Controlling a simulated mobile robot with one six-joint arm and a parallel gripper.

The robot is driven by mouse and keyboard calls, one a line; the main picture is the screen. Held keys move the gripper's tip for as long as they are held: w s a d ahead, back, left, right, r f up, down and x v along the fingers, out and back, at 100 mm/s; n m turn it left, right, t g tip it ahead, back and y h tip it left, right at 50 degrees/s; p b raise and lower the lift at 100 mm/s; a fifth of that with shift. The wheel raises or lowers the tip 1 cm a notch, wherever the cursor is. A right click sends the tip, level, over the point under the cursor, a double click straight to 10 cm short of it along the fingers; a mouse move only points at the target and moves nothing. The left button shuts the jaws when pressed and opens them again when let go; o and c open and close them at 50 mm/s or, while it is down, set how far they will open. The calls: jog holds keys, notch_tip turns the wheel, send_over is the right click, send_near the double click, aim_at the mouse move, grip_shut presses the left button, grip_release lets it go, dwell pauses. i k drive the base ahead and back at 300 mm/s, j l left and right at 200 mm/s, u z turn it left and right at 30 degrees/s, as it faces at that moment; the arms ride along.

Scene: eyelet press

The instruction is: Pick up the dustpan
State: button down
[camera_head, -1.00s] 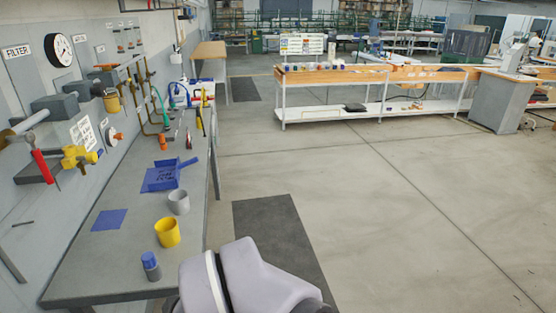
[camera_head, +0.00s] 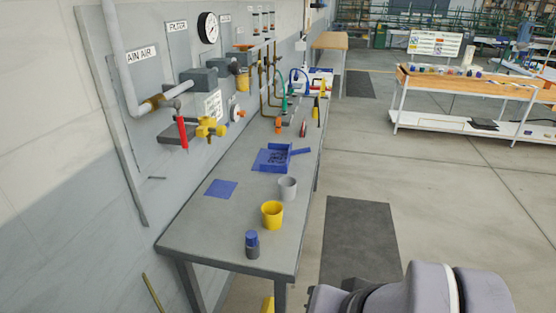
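The blue dustpan (camera_head: 276,158) lies on the grey workbench (camera_head: 215,228), near its middle. Its handle points right, toward the bench's open side, and dark bits seem to lie in its pan. A flat blue sheet or mat shows under its left side. Part of my arm shows at the bottom right, over the floor and apart from the bench. My gripper is out of view.
A grey cup (camera_head: 288,189), a yellow cup (camera_head: 272,215) and a blue-capped bottle (camera_head: 252,245) stand on the near bench. A blue square (camera_head: 221,189) lies left. Pipes and valves (camera_head: 207,128) jut from the wall. Floor to the right is clear around a dark mat (camera_head: 358,240).

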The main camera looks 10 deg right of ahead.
aim_at(276, 159)
jog(key=i+l+u, duration=0.65)
jog(key=i+l, duration=0.25)
jog(key=i+l+u, duration=0.2)
jog(key=l, duration=0.25)
jog(key=i+l+u, duration=0.25)
jog(key=l, duration=0.2)
jog(key=i+l+u, duration=0.2)
jog(key=l, duration=0.3)
jog(key=i+l+u, duration=0.2)
jog(key=l, duration=0.3)
jog(key=i+l+u, duration=0.1)
jog(key=l+u, duration=0.15)
jog(key=l, duration=0.25)
